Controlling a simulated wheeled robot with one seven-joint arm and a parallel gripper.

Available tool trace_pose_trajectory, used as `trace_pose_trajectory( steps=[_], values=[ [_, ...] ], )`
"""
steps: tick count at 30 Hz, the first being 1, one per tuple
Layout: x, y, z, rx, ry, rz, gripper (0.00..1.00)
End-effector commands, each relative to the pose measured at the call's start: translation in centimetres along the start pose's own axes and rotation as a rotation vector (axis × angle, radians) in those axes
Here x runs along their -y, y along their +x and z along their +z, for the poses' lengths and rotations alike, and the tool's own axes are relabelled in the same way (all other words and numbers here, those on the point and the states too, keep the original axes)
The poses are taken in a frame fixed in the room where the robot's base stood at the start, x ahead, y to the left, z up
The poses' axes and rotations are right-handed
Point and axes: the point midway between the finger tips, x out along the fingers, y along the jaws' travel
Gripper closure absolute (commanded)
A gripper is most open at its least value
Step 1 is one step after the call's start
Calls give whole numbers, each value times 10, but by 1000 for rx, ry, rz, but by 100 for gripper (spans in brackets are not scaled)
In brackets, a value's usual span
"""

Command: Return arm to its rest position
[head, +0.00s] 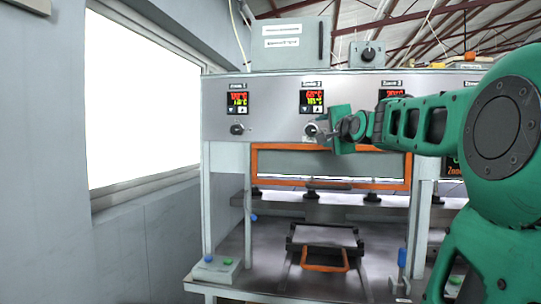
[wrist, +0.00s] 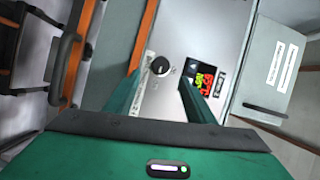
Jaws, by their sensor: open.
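My gripper (head: 322,136) is raised in front of the press's upper control panel (head: 268,128), at the end of my green arm. Its green fingers (wrist: 161,84) are open and apart in the wrist view, with nothing held between them. A black knob (wrist: 160,66) shows beyond the gap between the fingertips. The fingertips overlap the middle knob (head: 310,128) in the head view; I cannot tell whether they touch it. A lit display (wrist: 204,79) is beside the right finger.
The press has an orange-framed window (head: 254,166) under the panel and a tray with an orange handle (head: 324,258) below. A wall with a bright window (head: 143,100) bounds the left side.

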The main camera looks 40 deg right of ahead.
Motion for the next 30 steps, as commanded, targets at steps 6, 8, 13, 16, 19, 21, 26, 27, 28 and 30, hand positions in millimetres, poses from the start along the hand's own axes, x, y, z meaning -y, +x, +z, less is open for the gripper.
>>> trace_pose_trajectory(
  steps=[6, 8, 13, 16, 19, 21, 26, 27, 28, 30],
  values=[
    [-1, 0, 0, 1, -1, 2, 50],
    [-6, 0, 3, 4, -11, 15, 50],
    [-62, -8, 28, 53, -120, 161, 50],
    [-117, -23, 53, 119, -237, 304, 50],
    [-174, -47, 78, 209, -364, 448, 50],
    [-212, -68, 94, 283, -450, 544, 50],
    [-291, -128, 128, 484, -640, 742, 50],
    [-309, -146, 135, 542, -686, 788, 50],
    [-322, -160, 140, 587, -720, 822, 50],
    [-351, -194, 150, 696, -795, 896, 50]
  ],
)
